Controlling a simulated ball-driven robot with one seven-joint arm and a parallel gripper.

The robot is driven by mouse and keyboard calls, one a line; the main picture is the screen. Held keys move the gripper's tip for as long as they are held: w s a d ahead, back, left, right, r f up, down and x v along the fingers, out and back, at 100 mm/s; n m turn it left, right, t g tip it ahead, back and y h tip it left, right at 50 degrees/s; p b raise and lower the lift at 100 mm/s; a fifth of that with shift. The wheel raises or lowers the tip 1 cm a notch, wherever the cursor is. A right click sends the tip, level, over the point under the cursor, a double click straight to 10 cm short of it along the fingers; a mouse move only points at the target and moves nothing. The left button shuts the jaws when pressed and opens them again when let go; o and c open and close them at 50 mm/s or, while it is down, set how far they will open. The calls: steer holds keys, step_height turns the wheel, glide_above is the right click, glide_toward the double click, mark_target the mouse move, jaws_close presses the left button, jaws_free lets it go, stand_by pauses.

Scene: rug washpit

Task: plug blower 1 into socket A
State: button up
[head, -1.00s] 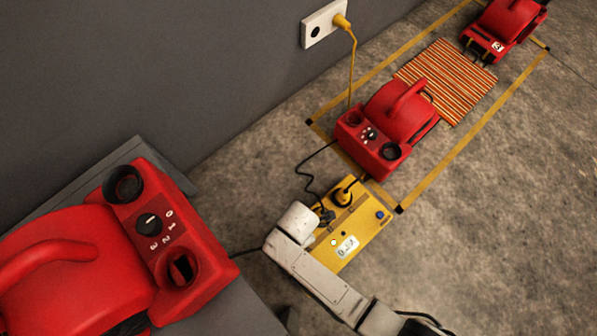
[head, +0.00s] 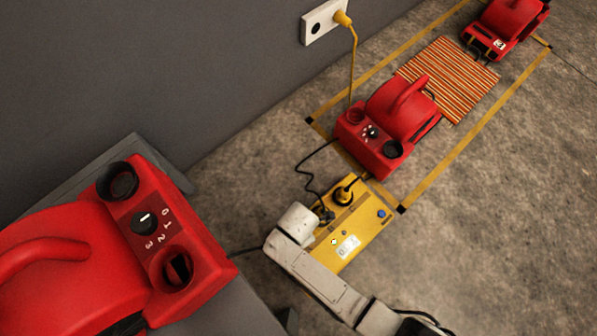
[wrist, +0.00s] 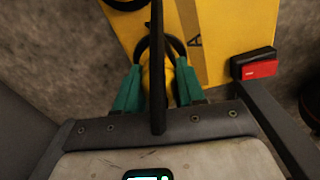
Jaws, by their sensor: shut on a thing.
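The yellow power box (head: 350,250) lies on the floor, its near-left part hidden by my arm. In the wrist view the letter A is printed on its face (wrist: 232,30), beside a dark round socket ring (wrist: 176,47). My gripper (wrist: 154,88) is at that ring, its green fingertips shut on a yellow plug body (wrist: 153,75), partly hidden by a black cord (wrist: 158,60). Whether the plug is fully seated cannot be seen. A large red blower (head: 75,255) stands at near left; a cord leaves it toward my arm. Which blower is number 1 is unreadable.
A second red blower (head: 385,125) stands beyond the box. A third red blower (head: 508,25) and a striped rug (head: 450,78) lie farther back. A wall socket (head: 322,22) holds a yellow plug. Floor at right is clear.

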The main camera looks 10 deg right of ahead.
steer(key=o, duration=1.2)
step_height(320, 180, up, 11)
steer(key=p, duration=0.6)
steer(key=shift+f, duration=0.1)
